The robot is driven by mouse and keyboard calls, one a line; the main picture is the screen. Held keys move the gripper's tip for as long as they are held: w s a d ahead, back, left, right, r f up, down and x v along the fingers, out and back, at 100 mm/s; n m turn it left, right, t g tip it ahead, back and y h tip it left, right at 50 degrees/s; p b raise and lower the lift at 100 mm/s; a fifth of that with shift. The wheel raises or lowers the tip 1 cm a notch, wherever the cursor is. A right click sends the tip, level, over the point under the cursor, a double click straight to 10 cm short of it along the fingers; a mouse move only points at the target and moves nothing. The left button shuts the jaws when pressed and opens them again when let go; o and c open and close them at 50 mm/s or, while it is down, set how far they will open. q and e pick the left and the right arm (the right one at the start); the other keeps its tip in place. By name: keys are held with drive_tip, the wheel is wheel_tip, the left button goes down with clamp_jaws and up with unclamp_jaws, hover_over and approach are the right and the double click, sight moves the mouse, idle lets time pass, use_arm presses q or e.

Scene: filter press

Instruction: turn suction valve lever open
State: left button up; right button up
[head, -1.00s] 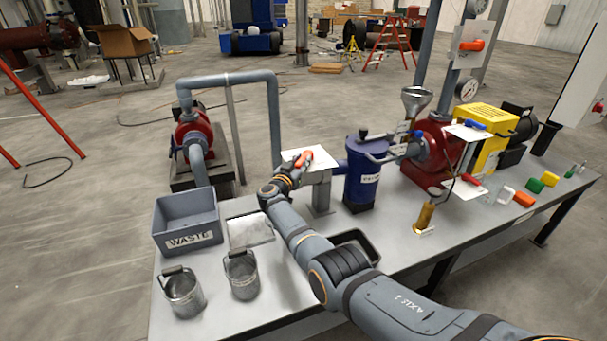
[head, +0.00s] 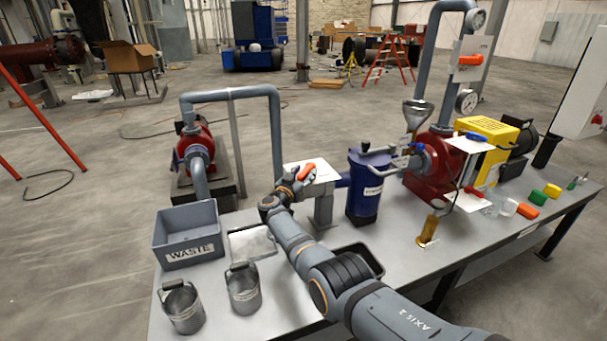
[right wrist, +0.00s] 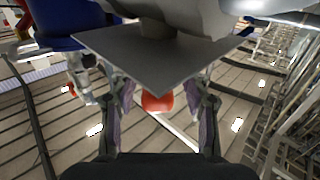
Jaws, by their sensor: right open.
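An orange lever (head: 306,172) sits at a white plate (head: 322,168) on a grey post, between the bent grey pipe and the blue strainer. I take it as the suction valve lever. My right gripper (head: 294,179) is at the lever's left end. In the right wrist view, the lever's rounded orange-red end (right wrist: 157,102) shows between the two spread fingers (right wrist: 160,110), below the corner of a grey plate (right wrist: 150,60). The jaws are open, and I cannot tell whether a finger touches the lever. My left gripper is out of view.
The blue strainer (head: 366,190) and dark red pump (head: 428,172) stand right of the plate. A grey waste bin (head: 188,254) and two metal pails (head: 242,290) are at the bench's left. Another orange lever (head: 470,61) is on a panel higher up.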

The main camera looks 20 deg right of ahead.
sight(299, 178)
drive_tip(key=shift+s+a+f, duration=0.15)
drive_tip(key=shift+s+a, duration=0.2)
drive_tip(key=shift+a, duration=0.05)
drive_tip(key=v, duration=0.6)
drive_tip(key=shift+s+a, duration=0.15)
drive_tip(key=shift+s, duration=0.05)
